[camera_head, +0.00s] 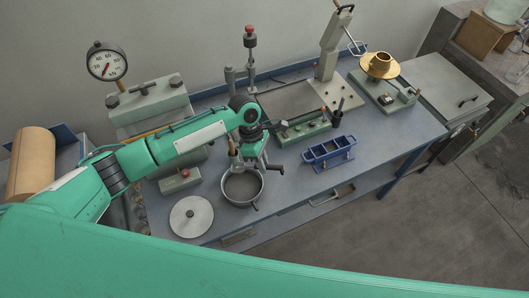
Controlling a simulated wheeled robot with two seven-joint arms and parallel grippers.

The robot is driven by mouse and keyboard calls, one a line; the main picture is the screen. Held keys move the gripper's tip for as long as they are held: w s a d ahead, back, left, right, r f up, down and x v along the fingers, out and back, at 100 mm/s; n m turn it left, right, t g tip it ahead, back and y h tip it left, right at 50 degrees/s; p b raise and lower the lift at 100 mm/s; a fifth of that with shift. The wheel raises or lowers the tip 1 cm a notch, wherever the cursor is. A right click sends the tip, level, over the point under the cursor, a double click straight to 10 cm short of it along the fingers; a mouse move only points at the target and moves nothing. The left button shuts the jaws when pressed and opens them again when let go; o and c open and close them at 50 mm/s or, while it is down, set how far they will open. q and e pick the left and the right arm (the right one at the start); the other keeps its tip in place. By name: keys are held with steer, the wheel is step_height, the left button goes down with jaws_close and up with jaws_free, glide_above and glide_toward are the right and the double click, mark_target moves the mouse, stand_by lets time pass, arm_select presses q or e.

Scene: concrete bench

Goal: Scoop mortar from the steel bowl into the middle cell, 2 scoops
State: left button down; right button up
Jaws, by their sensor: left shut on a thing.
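The steel bowl (243,203) stands near the front of the blue bench, with grey mortar (240,188) in it. My left gripper (248,162) points down over the back rim of the bowl. It is shut on a thin upright tool, probably the scoop (233,150), whose brownish handle shows at the gripper's left. The tool's lower end is hard to make out at the bowl, and I cannot tell whether it carries mortar. The blue mould (330,153) with its row of cells, the middle cell among them, stands right of the bowl. My right gripper is not in view.
A round metal plate (191,217) lies left of the bowl, and a small green box (180,181) is behind it. A green rack (303,128) with upright tools stands behind the mould. Bare bench lies between bowl and mould.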

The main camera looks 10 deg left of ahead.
arm_select(q)
steer(key=shift+d+f+n+h, duration=0.2)
steer(key=shift+n+h, duration=0.1)
steer(key=shift+n, duration=0.2)
steer(key=shift+a+f, duration=0.15)
steer(key=shift+f, duration=0.05)
steer(key=shift+a+f+t+h, duration=0.3)
steer(key=shift+a+f+h, duration=0.35)
steer(key=shift+h, duration=0.35)
step_height(320, 180, down, 8)
steer(key=a+h+b, duration=0.2)
steer(key=h+b, duration=0.1)
steer(key=b, duration=0.5)
steer(key=shift+a+m, duration=0.15)
steer(key=shift+m, duration=0.15)
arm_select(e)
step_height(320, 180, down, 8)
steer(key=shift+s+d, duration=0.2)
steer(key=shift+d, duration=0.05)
arm_select(q)
steer(key=shift+r, duration=0.1)
